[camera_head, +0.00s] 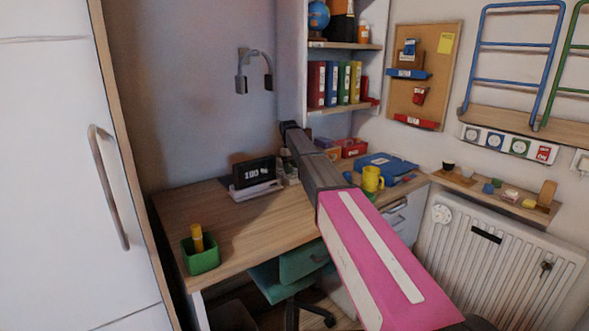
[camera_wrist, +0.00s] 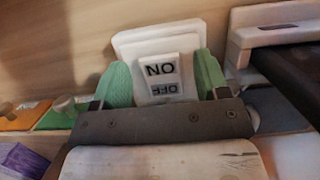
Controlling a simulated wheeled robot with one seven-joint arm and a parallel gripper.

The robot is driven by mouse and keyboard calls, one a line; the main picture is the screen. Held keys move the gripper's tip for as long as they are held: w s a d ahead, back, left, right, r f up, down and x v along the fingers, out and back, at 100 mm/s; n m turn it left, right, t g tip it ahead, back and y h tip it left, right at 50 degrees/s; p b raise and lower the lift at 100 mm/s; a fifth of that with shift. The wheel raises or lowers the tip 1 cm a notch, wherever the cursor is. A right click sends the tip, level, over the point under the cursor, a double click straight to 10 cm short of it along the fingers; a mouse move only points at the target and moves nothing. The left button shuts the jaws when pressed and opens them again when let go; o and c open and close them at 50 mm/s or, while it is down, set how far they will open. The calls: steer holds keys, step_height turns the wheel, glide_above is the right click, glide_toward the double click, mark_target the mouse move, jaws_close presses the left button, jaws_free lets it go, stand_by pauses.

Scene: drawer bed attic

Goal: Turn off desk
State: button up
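In the wrist view a white rocker switch (camera_wrist: 161,80) marked ON and OFF, its letters upside down, sits on a white plate (camera_wrist: 135,40) against a wood-coloured surface. My gripper (camera_wrist: 162,68) has two green fingers set apart, one on each side of the rocker. Nothing shows clamped between them; whether they touch the plate I cannot tell. In the head view the wooden desk (camera_head: 225,220) stands against the wall, with a lit black display (camera_head: 253,173) on a pale stand. My arm reaches across the desk there and hides the switch; the fingers cannot be made out.
A green pen cup (camera_head: 202,255) stands at the desk's front left, and a yellow mug (camera_head: 372,179) and blue folder (camera_head: 388,165) at the right. A teal chair (camera_head: 290,272) is tucked below. A white stand (camera_wrist: 262,32) is close right of my gripper.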

mark_target(294, 171)
steer(key=shift+r, duration=0.1)
steer(key=shift+w+a+r, duration=0.1)
steer(key=shift+w+r, duration=0.1)
steer(key=shift+r, duration=0.35)
steer(key=shift+w+a+r, duration=0.2)
steer(key=shift+w+r, duration=0.1)
steer(key=shift+r, duration=0.15)
steer(key=shift+w+a+r, duration=0.15)
steer(key=shift+w+r, duration=0.15)
steer(key=shift+r, duration=0.15)
steer(key=w+a, duration=0.2)
steer(key=w, duration=0.1)
steer(key=w+a, duration=0.2)
steer(key=w, duration=0.1)
steer(key=w+a, duration=0.2)
steer(key=w, duration=0.1)
steer(key=shift+a+f, duration=0.1)
steer(key=shift+s, duration=0.1)
